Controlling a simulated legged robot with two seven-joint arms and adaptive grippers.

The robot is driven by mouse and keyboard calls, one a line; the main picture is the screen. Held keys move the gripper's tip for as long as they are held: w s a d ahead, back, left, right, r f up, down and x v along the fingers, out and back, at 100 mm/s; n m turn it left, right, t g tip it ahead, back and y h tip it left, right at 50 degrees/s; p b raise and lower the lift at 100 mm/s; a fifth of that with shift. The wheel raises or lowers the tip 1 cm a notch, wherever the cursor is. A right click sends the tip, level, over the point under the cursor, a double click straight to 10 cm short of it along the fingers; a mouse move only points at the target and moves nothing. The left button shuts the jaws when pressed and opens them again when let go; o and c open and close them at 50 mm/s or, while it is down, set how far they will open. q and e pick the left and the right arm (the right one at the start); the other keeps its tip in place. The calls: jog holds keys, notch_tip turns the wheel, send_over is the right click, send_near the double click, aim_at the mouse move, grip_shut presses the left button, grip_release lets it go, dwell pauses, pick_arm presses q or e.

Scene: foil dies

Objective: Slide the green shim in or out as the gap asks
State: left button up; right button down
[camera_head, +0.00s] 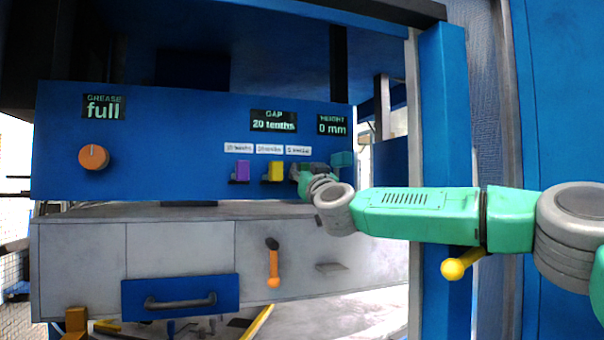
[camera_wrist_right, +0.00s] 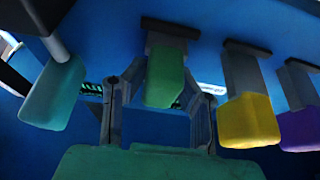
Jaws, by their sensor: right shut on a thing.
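The green shim (camera_wrist_right: 165,80) shows in the right wrist view, between the two grey fingers of my right gripper (camera_wrist_right: 160,105), which is shut on it. In the head view my right gripper (camera_head: 305,172) is at the blue panel and hides most of the shim. A yellow shim (camera_head: 276,171) and a purple shim (camera_head: 242,170) stick out of the panel to its left. A teal block (camera_head: 342,159) sits to its right. The gap display (camera_head: 273,121) reads 20 tenths. My left gripper is not in view.
The height display (camera_head: 332,125) reads 0 mm and the grease display (camera_head: 103,107) reads full. An orange knob (camera_head: 93,157) is at the panel's left. Below are an orange-handled lever (camera_head: 273,265) and a blue drawer (camera_head: 180,296). A blue post (camera_head: 447,130) stands behind my right arm.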

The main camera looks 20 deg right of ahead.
jog(key=shift+d+f, duration=0.2)
jog(key=shift+s+d, duration=0.1)
jog(key=shift+s, duration=0.25)
jog(key=shift+s+a+f+b, duration=0.1)
jog(key=shift+s+a+b, duration=0.1)
jog(key=shift+s+b, duration=0.3)
jog(key=shift+s+a+f+b, duration=0.1)
jog(key=shift+s+a+b, duration=0.15)
jog(key=shift+s, duration=0.35)
